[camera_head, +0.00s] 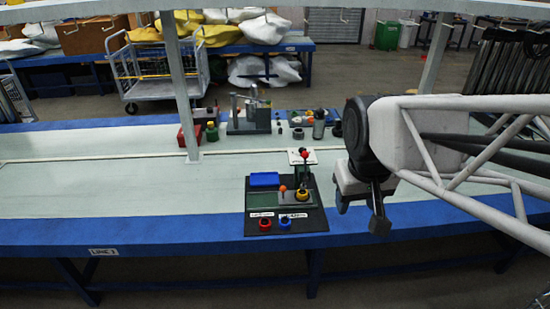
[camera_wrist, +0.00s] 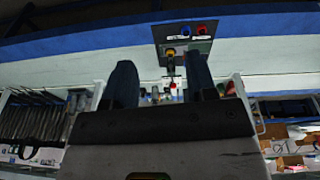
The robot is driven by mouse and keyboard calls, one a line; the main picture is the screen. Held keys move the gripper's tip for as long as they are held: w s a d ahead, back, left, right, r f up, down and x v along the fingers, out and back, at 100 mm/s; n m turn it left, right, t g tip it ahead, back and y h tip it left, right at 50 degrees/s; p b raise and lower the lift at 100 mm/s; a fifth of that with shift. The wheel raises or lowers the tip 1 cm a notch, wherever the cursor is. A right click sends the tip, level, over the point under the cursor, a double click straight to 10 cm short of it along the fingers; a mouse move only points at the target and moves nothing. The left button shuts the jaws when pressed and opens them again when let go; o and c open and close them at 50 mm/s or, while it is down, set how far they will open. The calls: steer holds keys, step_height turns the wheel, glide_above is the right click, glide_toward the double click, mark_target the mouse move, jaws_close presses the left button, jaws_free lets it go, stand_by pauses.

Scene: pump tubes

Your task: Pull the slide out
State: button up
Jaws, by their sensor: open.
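A black pump board (camera_head: 252,218) lies near the table's front edge. A grey plate (camera_head: 292,200), which looks like the slide, sits on it with an orange knob (camera_head: 283,189) and a yellow ring (camera_head: 302,195). A blue block (camera_head: 264,180) is at the back left. A red ring (camera_head: 265,225) and a blue ring (camera_head: 285,224) are at the front, by white labels. My gripper (camera_head: 361,210) is open and empty, right of the board and apart from it. In the wrist view, my gripper (camera_wrist: 160,62) shows two spread fingers, and the board (camera_wrist: 205,46) lies beyond, partly hidden by the right finger.
A red-topped lever (camera_head: 305,156) stands at the board's back right by a white card. Behind are a grey fixture (camera_head: 250,115), a green bottle (camera_head: 211,131) and another tray of parts (camera_head: 315,125). A grey post (camera_head: 180,85) rises at the left. The table left of the board is clear.

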steer(key=w+a+f+n+g, duration=0.1)
steer(key=w+f+n+g, duration=0.15)
steer(key=w, duration=1.45)
steer(key=n+g+h, duration=0.2)
steer(key=n+h, duration=0.1)
steer(key=n, duration=0.5)
glide_above(283, 193)
steer(key=w+a, duration=0.2)
steer(key=w, duration=0.1)
step_height(283, 193, down, 36)
steer(key=f, duration=0.1)
steer(key=shift+s+a+r, duration=0.1)
steer(key=shift+a+r, duration=0.1)
steer(key=shift+r, duration=0.05)
steer(key=shift+f, duration=0.15)
steer(key=shift+x, duration=3.75)
steer(key=shift+s+d, duration=0.1)
steer(key=shift+d, duration=0.05)
steer(key=shift+c, duration=0.3)
